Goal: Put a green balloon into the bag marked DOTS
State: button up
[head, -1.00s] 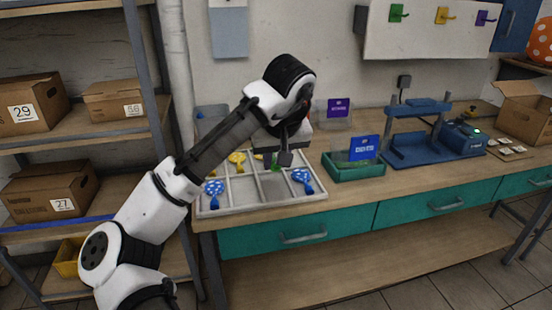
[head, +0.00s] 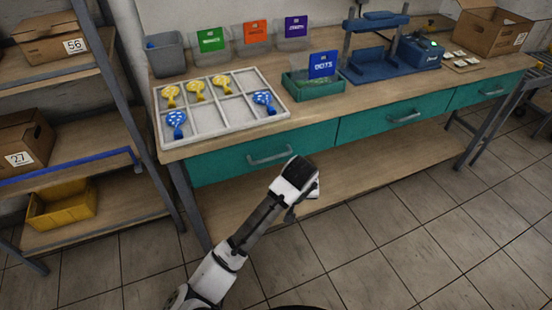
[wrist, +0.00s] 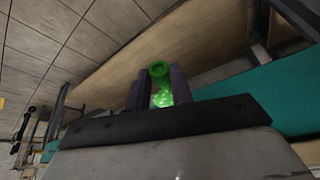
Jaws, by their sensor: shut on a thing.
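My gripper (wrist: 158,92) is shut on a green balloon (wrist: 159,70) in the wrist view. The balloon's rolled neck ring sticks up between the two dark fingers, and its lower part has pale and reddish marks. In the head view my gripper (head: 291,212) hangs in front of the workbench, below the tabletop; the balloon cannot be made out there. The bag marked DOTS (head: 323,66) has a blue card and stands in a green open box (head: 318,88) on the bench, well above and behind my gripper.
A white divided tray (head: 222,130) holds yellow and blue dotted balloons. Bags with green (head: 211,40), orange (head: 256,33) and purple (head: 296,27) cards stand behind. A blue press (head: 370,60) is right of the box. The teal drawers (head: 268,155) are closed. Floor in front is clear.

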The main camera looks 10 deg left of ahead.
jog(key=d+f+m, duration=0.1)
jog(key=d+f, duration=0.2)
jog(key=f, duration=0.4)
jog(key=d+f+m, duration=0.1)
jog(key=d+f, duration=0.2)
jog(key=f, duration=0.4)
jog(key=shift+f+h, duration=0.3)
jog(key=shift+h, duration=0.1)
jog(key=shift+w, duration=0.15)
